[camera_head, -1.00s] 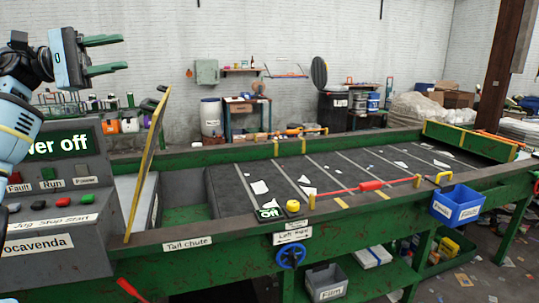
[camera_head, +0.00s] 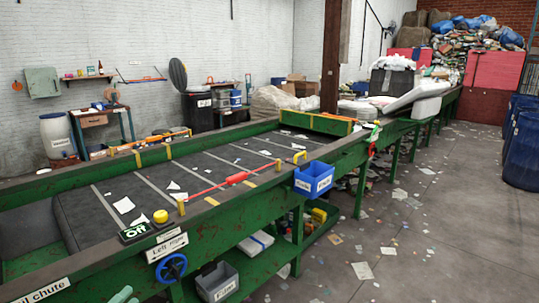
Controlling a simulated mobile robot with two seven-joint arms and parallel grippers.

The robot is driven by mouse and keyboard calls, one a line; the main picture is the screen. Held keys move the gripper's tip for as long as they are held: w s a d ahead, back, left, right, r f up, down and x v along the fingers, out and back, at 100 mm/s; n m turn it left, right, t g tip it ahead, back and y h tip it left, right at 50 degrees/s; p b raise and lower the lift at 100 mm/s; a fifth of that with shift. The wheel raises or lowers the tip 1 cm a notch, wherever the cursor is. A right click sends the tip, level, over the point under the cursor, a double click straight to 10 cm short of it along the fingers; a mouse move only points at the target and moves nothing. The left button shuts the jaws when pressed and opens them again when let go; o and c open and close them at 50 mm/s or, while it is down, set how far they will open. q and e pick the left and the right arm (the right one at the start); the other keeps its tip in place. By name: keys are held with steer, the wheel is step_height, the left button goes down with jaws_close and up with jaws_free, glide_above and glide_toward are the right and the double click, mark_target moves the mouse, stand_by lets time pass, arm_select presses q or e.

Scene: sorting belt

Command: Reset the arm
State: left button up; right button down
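Only a bit of the green fingertips of my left gripper (camera_head: 122,296) shows at the bottom edge of the head view, in front of the belt frame. The rest of it is cut off, so I cannot tell whether it is open or shut. My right gripper is not in view. The green-framed sorting belt (camera_head: 150,187) runs from the lower left toward the back right, with several white scraps on it.
A blue bin (camera_head: 314,179) hangs on the near side. A grey bin (camera_head: 217,283) sits below. Open floor with scattered scraps lies to the right.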

arm_select(q)
steer(key=s+d+f+n+g+y, duration=0.2)
steer(key=s+d+f+n, duration=0.2)
steer(key=s+f+n, duration=0.4)
steer(key=s+d+f+n+g+y, duration=0.2)
steer(key=s+d+f+n+y, duration=0.25)
steer(key=f, duration=0.45)
steer(key=s+d+f+n+g, duration=0.2)
steer(key=s+d+f+n, duration=0.1)
steer(key=s, duration=0.6)
steer(key=s+d+f+n+g+h, duration=0.1)
steer(key=s+d+f+n+g, duration=0.2)
steer(key=s, duration=0.6)
step_height(320, 180, down, 2)
steer(key=n, duration=0.3)
steer(key=shift+s+d+f+g+b, duration=0.15)
steer(key=shift+s+d+g+b, duration=0.15)
steer(key=shift+d, duration=0.1)
steer(key=shift+a, duration=0.1)
